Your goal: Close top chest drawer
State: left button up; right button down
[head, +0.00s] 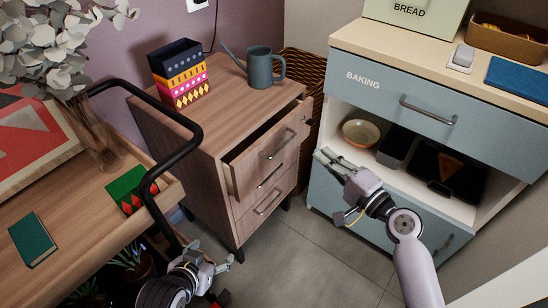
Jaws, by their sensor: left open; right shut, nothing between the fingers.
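A wooden chest of drawers (180,130) stands at the centre-left in the head view. Its top drawer (249,169) is pulled partly out, with a dark gap visible behind its front. The top drawer's metal handle (281,143) is on the front face. The drawers below look closed. My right gripper (328,158) is shut and empty, to the right of the drawer front and apart from it, in front of the blue cabinet. My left gripper (227,276) is open and empty, low in the view, below the chest.
A grey watering can (260,68) and a patterned box (180,75) stand on the chest. A blue cabinet (400,90) with an open shelf holding a bowl (361,133) is on the right. A black-railed wooden trolley (85,215) is on the left. Tiled floor (310,265) between is clear.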

aim_at(260, 154)
jog(key=s+a+n+g+y+b, duration=0.2)
jog(key=s+n+g+y, duration=0.1)
jog(key=s, duration=0.3)
pick_arm(q)
jog(key=w+d+r+t, duration=0.1)
jog(key=w+r+t, duration=0.1)
jog(key=r, duration=0.4)
jog(key=w+d+r+t+h+b, duration=0.1)
jog(key=w+r+t, duration=0.2)
jog(key=r, duration=0.4)
jog(key=shift+w+d+r+t+h, duration=0.15)
jog(key=shift+d+r+t+h, duration=0.2)
jog(key=shift+t, duration=0.45)
pick_arm(e)
jog(key=shift+g, duration=0.4)
jog(key=shift+s+x, duration=0.25)
jog(key=shift+x, duration=7)
jog(key=shift+a+r, duration=0.1)
jog(key=shift+r, duration=0.1)
pick_arm(q)
jog(key=shift+f, duration=0.1)
pick_arm(e)
jog(key=shift+a, duration=0.1)
